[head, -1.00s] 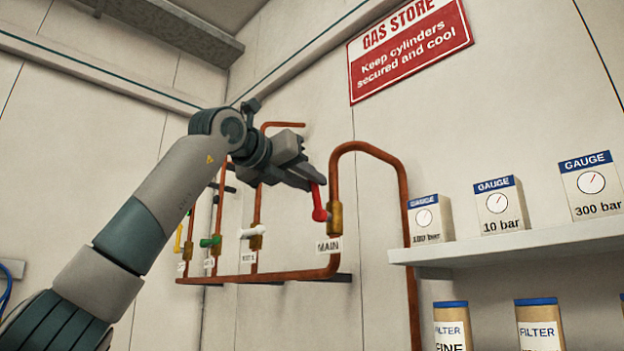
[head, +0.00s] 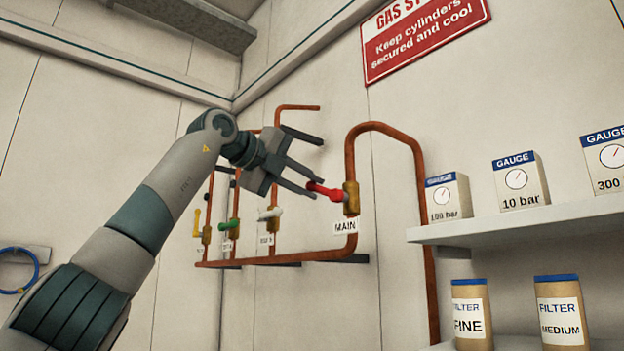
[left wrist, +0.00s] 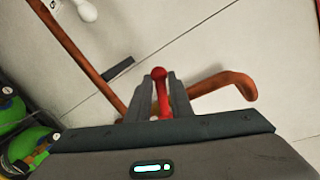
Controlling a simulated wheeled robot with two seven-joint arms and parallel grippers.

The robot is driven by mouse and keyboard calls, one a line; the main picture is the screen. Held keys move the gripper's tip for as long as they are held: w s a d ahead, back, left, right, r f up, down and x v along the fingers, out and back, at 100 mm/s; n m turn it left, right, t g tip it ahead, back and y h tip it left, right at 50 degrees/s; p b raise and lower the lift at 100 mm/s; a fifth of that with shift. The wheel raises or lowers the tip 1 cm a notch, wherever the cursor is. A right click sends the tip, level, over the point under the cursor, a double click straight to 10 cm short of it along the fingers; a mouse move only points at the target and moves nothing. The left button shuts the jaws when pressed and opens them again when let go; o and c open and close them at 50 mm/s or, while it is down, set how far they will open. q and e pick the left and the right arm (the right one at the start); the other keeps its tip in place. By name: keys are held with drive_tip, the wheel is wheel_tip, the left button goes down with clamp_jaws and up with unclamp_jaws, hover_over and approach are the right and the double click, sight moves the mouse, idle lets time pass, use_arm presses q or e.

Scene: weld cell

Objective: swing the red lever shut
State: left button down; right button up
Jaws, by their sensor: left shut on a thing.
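The red lever (head: 327,191) is on the brass valve (head: 351,198) above the MAIN label (head: 345,226). It points left from the valve, close to level, tilted slightly up at its free end. My left gripper (head: 312,186) is at the lever's free end, shut on it. In the left wrist view the red lever (left wrist: 163,96) lies between the two dark fingers of my left gripper (left wrist: 163,90), its round red end showing beyond them. The fingers hide part of the lever. My right gripper is not in view.
Copper pipes (head: 371,127) run along the wall. Yellow (head: 196,220), green (head: 229,224) and white (head: 268,213) levers stand to the left. A shelf (head: 520,219) with gauge boxes (head: 519,183) is at the right, filter cans (head: 562,312) below it.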

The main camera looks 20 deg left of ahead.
use_arm(q)
drive_tip(key=shift+w+a+f+n+g+h+b, duration=0.15)
drive_tip(key=shift+f+n+b, duration=0.15)
drive_tip(key=shift+f+n, duration=0.35)
drive_tip(key=shift+a+f+n+g+h+b, duration=0.1)
drive_tip(key=shift+f+n+g+h+b, duration=0.1)
drive_tip(key=shift+f+n+b, duration=0.4)
drive_tip(key=shift+w+a+f+n+g+h+b, duration=0.15)
drive_tip(key=shift+f+n, duration=0.25)
drive_tip(key=shift+n, duration=0.45)
drive_tip(key=c, duration=1.7)
unclamp_jaws()
drive_tip(key=shift+c, duration=0.2)
drive_tip(key=shift+s, duration=0.1)
drive_tip(key=b+v, duration=0.4)
drive_tip(key=v, duration=1.3)
drive_tip(key=shift+s, duration=0.15)
drive_tip(key=shift+a, duration=0.15)
